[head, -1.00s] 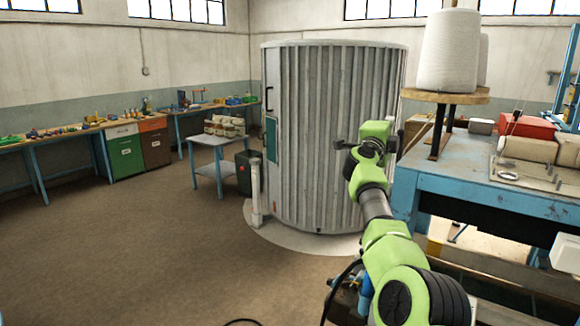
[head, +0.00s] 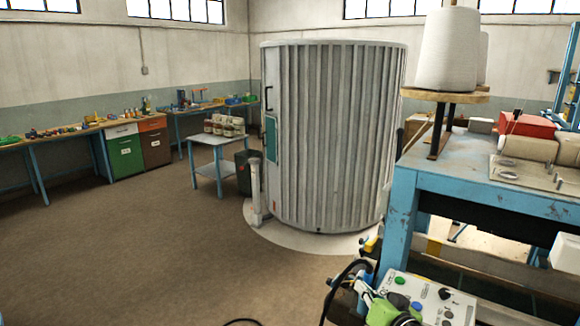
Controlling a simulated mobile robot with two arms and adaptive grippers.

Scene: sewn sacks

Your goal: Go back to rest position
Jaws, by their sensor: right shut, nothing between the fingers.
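My right arm shows only as a small green and black part at the bottom edge of the head view. My right gripper (head: 367,293) is low there, partly lost among dark cables and the control box, shut and with nothing seen in it. My left gripper is out of view.
A blue worktable (head: 480,185) with a thread cone (head: 447,50) stands at the right. A control box (head: 428,300) with buttons is in front of it. A ribbed grey cylindrical booth (head: 335,140) stands behind. A small table (head: 216,141) with jars is left of it. The brown floor at left is clear.

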